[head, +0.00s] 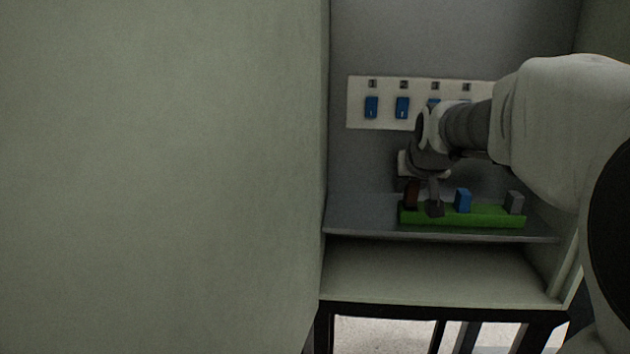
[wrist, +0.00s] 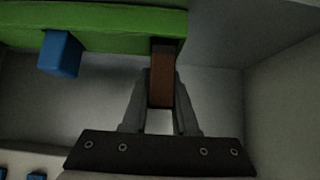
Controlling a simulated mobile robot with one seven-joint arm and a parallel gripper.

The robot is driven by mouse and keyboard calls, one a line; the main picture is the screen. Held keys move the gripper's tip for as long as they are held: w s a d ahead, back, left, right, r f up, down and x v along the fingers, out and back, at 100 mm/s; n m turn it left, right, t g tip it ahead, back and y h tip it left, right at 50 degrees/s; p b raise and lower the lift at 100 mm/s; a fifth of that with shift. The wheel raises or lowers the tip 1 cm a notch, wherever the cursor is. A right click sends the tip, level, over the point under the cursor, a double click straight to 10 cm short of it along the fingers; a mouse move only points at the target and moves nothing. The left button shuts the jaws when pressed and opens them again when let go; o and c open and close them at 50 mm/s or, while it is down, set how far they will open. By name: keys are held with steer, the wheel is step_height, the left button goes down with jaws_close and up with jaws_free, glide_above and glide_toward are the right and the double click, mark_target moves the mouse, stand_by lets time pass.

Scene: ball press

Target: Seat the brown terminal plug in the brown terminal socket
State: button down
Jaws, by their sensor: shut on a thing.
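The brown terminal plug (wrist: 161,80) is between the two fingers of my gripper (wrist: 161,90) in the wrist view, and the fingers are shut on it. Its far end meets or overlaps the edge of the green terminal strip (wrist: 110,22); I cannot tell how deep it sits. In the head view the brown plug (head: 411,194) stands at the left end of the green strip (head: 470,220), with my gripper (head: 422,195) over it. The brown socket is hidden by the plug and fingers.
A blue plug (head: 463,200) and a grey plug (head: 514,202) stand on the strip to the right. The strip rests on a grey shelf (head: 360,215). A white panel (head: 387,115) with numbered blue switches is on the back wall. Cabinet walls close in both sides.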

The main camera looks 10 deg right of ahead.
steer(key=shift+f+b, duration=0.95)
steer(key=shift+f, duration=0.15)
steer(key=c, duration=0.7)
jaws_free()
steer(key=shift+f, duration=0.1)
steer(key=shift+o, duration=0.5)
steer(key=shift+s+f, duration=0.1)
steer(key=p+v, duration=0.3)
steer(key=v, duration=1.4)
steer(key=shift+r, duration=0.4)
steer(key=shift+s+a, duration=0.1)
steer(key=shift+a, duration=0.1)
